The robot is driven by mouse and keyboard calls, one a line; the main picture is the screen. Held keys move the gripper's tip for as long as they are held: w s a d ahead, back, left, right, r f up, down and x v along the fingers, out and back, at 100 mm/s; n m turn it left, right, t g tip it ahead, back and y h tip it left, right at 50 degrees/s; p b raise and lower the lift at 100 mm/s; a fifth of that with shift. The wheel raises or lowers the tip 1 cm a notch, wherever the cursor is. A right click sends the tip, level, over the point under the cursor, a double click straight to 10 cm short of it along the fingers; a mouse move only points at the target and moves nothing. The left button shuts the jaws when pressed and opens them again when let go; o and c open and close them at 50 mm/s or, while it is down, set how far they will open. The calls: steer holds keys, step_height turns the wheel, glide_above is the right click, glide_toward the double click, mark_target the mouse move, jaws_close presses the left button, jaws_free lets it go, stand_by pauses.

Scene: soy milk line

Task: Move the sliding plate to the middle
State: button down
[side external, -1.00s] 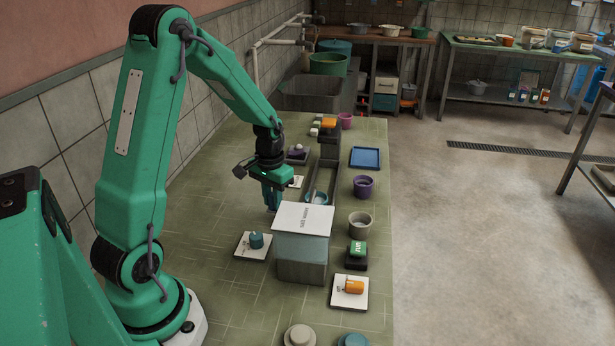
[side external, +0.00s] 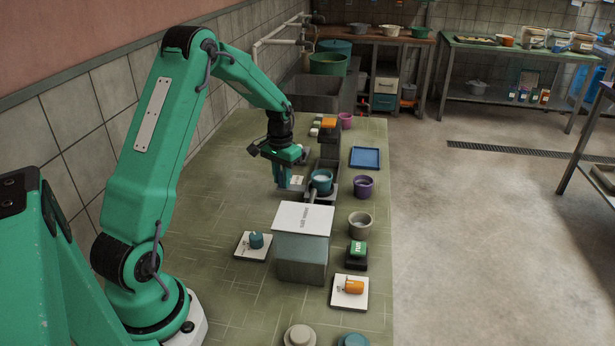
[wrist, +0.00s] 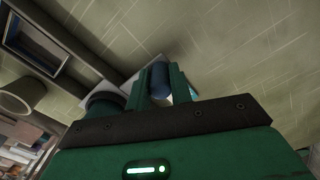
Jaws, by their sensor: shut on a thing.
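My gripper (side external: 281,183) is low over the bench, left of a dark grey channel (side external: 316,165). In the wrist view, its two green fingers (wrist: 160,86) are closed around an upright dark blue cylinder (wrist: 160,78), like a handle. A teal cup with white contents (side external: 321,182) stands on a grey plate (side external: 335,191) in the channel, just right of the gripper; this seems to be the sliding plate. The link between cylinder and plate is hidden. A round teal thing, likely the cup, is beside the fingers in the wrist view (wrist: 105,101).
A grey box with a white lid (side external: 303,217) stands at the channel's near end. A white card (side external: 297,182) lies beside the gripper. Purple (side external: 363,187) and grey (side external: 360,224) cups and a blue tray (side external: 365,158) line the right. Open bench lies left.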

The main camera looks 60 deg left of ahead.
steer(key=shift+w, duration=0.15)
steer(key=c, duration=1.3)
jaws_free()
steer(key=shift+o, duration=0.2)
steer(key=shift+r, duration=0.1)
step_height(320, 180, up, 7)
steer(key=shift+r, duration=0.35)
steer(key=shift+d+r, duration=0.1)
